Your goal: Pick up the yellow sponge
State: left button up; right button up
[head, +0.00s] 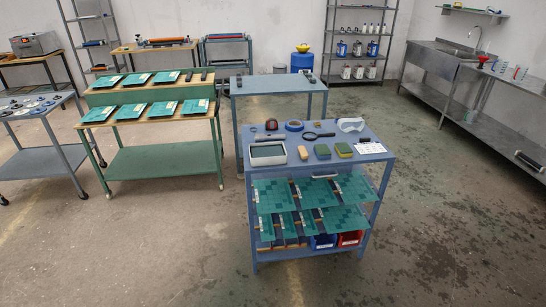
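A blue cart (283,145) stands right of centre with small items on its top. A tan-yellow block (304,153), which may be the yellow sponge, lies near the front edge. To its right are two green-topped blocks with yellowish sides, a left one (322,151) and a right one (343,150); they look like scouring sponges. At this size I cannot tell for certain which is the yellow sponge. Neither of my grippers is in view.
On the cart top a white-framed grey device (267,153) lies left of the blocks, a magnifier (316,135) behind, and a white card (371,148) to the right. Lower shelves hold green plates (272,196). A green bench (160,160) stands left. Floor in front and to the right is clear.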

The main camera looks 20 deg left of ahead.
aim_at(344, 150)
jog(key=i+u, duration=0.2)
jog(key=u, duration=0.15)
jog(key=i+l+u, duration=0.15)
jog(key=u, duration=0.2)
jog(key=i+l+u, duration=0.2)
jog(key=u, duration=0.15)
jog(key=i+l+u, duration=0.1)
jog(key=i+l, duration=0.7)
jog(key=l, duration=0.2)
jog(key=i+l+u, duration=0.15)
jog(key=i+l, duration=0.25)
jog(key=k+l, duration=0.05)
jog(key=l, duration=0.05)
